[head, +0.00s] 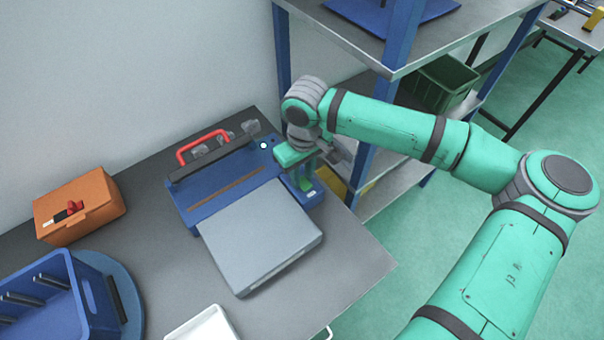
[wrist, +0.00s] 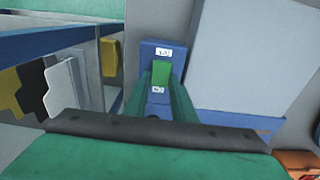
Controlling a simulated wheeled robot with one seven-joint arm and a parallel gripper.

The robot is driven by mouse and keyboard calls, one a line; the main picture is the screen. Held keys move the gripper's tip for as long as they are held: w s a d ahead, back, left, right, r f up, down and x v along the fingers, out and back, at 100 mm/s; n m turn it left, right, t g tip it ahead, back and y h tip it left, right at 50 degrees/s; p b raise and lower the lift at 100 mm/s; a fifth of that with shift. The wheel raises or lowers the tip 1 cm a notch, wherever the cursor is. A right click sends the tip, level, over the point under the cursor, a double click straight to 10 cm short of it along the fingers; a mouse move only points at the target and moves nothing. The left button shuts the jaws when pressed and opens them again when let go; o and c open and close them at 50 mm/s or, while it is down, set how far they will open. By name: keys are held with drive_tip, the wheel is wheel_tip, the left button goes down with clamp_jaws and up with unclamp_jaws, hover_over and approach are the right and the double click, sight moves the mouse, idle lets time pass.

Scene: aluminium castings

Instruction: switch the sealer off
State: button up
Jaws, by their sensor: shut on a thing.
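The sealer (head: 236,182) is a blue machine with a red handle (head: 203,145), standing at the back of the grey bench. A small pale lamp (head: 264,145) on its top looks lit. Its green switch (wrist: 161,73) sits on the blue control box at its right end, between two white labels too small to read surely. My gripper (head: 304,180) is down at that box. In the wrist view its two green fingers (wrist: 161,86) stand on either side of the switch, shut on it. Which way the switch is tipped, I cannot tell.
A grey plate (head: 262,236) lies in front of the sealer. An orange box (head: 80,208), a blue crate (head: 82,288) and a white tray (head: 203,326) stand to the left and front. A blue-posted shelf (head: 398,45) rises close on the right.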

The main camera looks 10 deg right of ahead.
drive_tip(key=shift+s+d+t+y, duration=0.1)
drive_tip(key=shift+s+t+y, duration=0.2)
drive_tip(key=shift+t, duration=0.4)
drive_tip(key=shift+s+d+t+y, duration=0.1)
drive_tip(key=shift+s+t+y, duration=0.2)
drive_tip(key=shift+t, duration=0.4)
drive_tip(key=o, duration=1.1)
drive_tip(key=shift+c, duration=0.2)
drive_tip(key=shift+r, duration=0.15)
drive_tip(key=shift+r, duration=0.3)
drive_tip(key=v, duration=1)
